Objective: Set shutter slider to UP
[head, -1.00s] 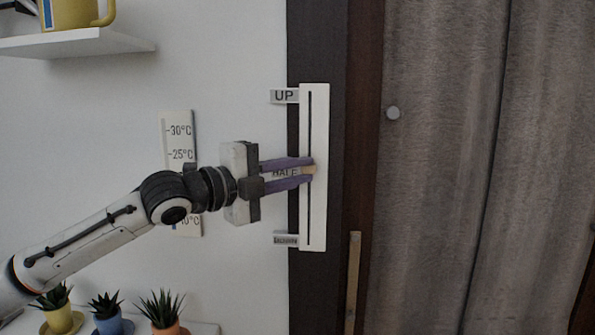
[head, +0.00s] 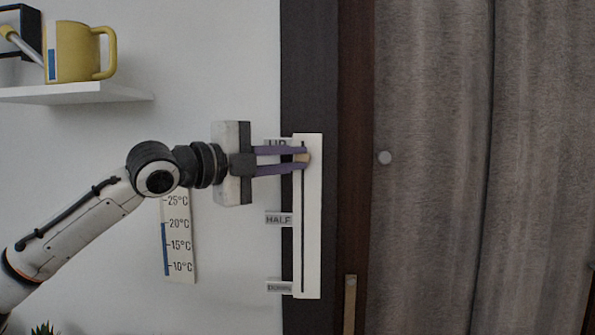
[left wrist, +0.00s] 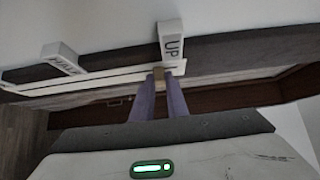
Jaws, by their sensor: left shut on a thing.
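The shutter slider is a tall white panel (head: 312,235) with a dark vertical slot, mounted on a dark frame. Labels UP (head: 276,143), HALF (head: 278,219) and a lower one (head: 279,287) sit along its left side. My left gripper (head: 306,158) is shut on the small tan slider knob (head: 303,157), which stands near the top of the slot, level with or just below the UP label. The purple fingers partly cover that label. In the left wrist view the knob (left wrist: 158,73) is between the fingertips beside the UP label (left wrist: 171,45). My right gripper is not in view.
A thermometer plate (head: 178,240) hangs on the wall behind my left arm.

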